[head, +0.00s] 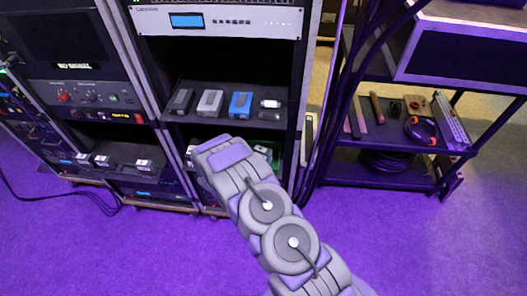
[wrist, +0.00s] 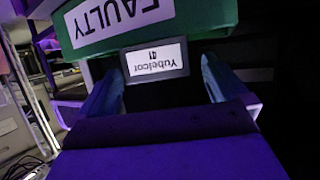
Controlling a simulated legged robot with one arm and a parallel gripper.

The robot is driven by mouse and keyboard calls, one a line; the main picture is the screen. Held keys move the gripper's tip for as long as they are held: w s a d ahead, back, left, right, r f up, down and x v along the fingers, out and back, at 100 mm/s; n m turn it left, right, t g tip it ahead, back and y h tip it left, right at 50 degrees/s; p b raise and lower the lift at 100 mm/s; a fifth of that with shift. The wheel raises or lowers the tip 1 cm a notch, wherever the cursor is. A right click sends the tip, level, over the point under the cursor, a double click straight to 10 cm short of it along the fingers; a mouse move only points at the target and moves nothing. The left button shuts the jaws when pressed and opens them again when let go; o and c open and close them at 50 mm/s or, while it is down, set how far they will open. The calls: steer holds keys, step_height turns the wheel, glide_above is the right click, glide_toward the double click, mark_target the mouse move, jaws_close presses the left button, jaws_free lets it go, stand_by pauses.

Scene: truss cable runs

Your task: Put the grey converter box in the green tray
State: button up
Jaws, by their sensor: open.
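In the wrist view, a dark grey box (wrist: 155,60) with a white label reading "Yubelcor 41" upside down sits between my gripper's (wrist: 163,78) two open fingers. The green tray (wrist: 208,17), with a white "FAULTY" label, is right beside the box at the top of the picture. I cannot tell if the box rests in it. In the head view, a strip of green tray (head: 276,150) shows on the lower rack shelf behind my arm. My fingers are hidden there. A light grey box (head: 210,103) stands on the shelf above; I cannot tell which grey box is the converter.
A black box (head: 181,101), a blue box (head: 241,104) and small white-ended items (head: 270,104) share the middle shelf. The left rack (head: 115,155) holds several small labelled items. A cart (head: 385,140) with tools and orange-black headphones (head: 420,130) stands right. Purple floor in front is clear.

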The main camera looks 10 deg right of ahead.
steer(key=shift+v, duration=3.45)
steer(key=w+a+r+n+g+y, duration=0.1)
steer(key=w+a+r+y, duration=0.1)
steer(key=a+r+y, duration=0.55)
steer(key=s+a+r+n+g+y, duration=0.1)
steer(key=s+r+n+g+y, duration=0.1)
steer(key=s+r, duration=0.45)
steer(key=s+a+r+n+g+y, duration=0.15)
steer(key=s+r, duration=0.25)
steer(key=r, duration=0.5)
steer(key=s+d+r+n+g, duration=0.1)
steer(key=s+d, duration=0.4)
steer(key=s, duration=0.7)
steer(key=s+d+r+n+g+h, duration=0.1)
steer(key=s+d+r+g, duration=0.3)
steer(key=s, duration=0.8)
steer(key=s+d+r+n+g+h+b, duration=0.1)
steer(key=s+d, duration=0.5)
steer(key=s, duration=0.6)
steer(key=shift+d+r+g, duration=0.2)
steer(key=shift+r+g, duration=0.55)
steer(key=shift+r, duration=0.4)
